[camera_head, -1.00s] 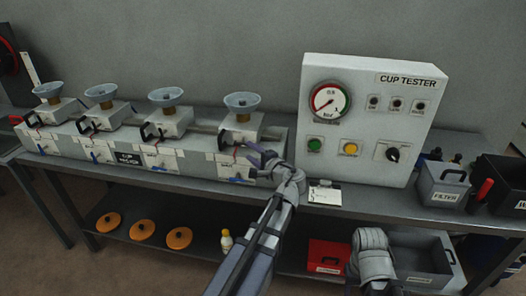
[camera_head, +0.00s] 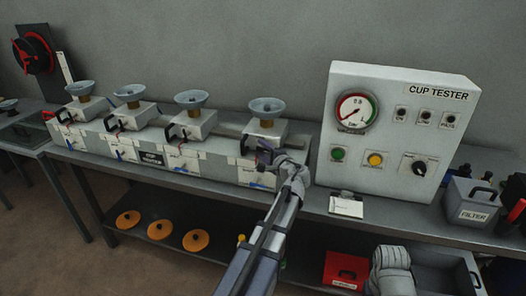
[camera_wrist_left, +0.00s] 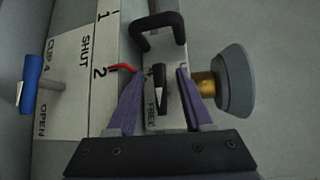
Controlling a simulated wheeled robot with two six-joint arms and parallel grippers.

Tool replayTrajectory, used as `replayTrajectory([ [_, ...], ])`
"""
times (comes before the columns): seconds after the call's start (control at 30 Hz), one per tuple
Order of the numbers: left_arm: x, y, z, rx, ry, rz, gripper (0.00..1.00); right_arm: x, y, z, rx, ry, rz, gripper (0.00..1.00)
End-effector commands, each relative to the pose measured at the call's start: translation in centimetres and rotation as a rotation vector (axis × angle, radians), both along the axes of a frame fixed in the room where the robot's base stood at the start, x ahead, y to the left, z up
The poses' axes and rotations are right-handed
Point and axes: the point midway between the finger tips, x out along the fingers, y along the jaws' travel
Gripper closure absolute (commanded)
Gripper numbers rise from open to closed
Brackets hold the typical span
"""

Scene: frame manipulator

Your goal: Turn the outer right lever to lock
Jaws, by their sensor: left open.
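The outer right cup station (camera_head: 262,134) is a white block with a grey cup on top, at the right end of the row in the head view. In the left wrist view, its small black lever (camera_wrist_left: 160,88) stands between the purple fingers of my left gripper (camera_wrist_left: 160,92). The fingers are open, one on each side, with visible gaps to the lever. The word FREE shows beside the lever; the other label is partly hidden. My left gripper (camera_head: 266,155) also shows in the head view, at the front of this station. My right gripper is not in view.
A black loop handle (camera_wrist_left: 158,30) and the grey cup (camera_wrist_left: 238,80) are close to my left fingers. A thin red lever (camera_wrist_left: 123,67) and a blue handle (camera_wrist_left: 31,84) lie to the left. The cup tester panel (camera_head: 396,150) stands right of my left arm.

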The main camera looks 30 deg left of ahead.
Motion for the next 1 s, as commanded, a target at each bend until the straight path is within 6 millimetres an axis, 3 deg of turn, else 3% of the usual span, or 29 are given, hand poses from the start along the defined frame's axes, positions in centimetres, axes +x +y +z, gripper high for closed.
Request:
replayTrajectory([
  [0.1, -0.02, -0.02, 0.01, 0.000, 0.000, 0.000, 0.49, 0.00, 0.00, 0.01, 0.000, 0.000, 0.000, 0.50],
  [0.57, -0.03, -0.04, 0.00, 0.000, 0.000, 0.000, 1.00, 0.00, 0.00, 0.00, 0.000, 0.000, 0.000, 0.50],
  [1.0, -0.04, -0.05, 0.06, -0.007, -0.002, 0.000, 1.00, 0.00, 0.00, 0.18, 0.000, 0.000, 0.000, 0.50],
])
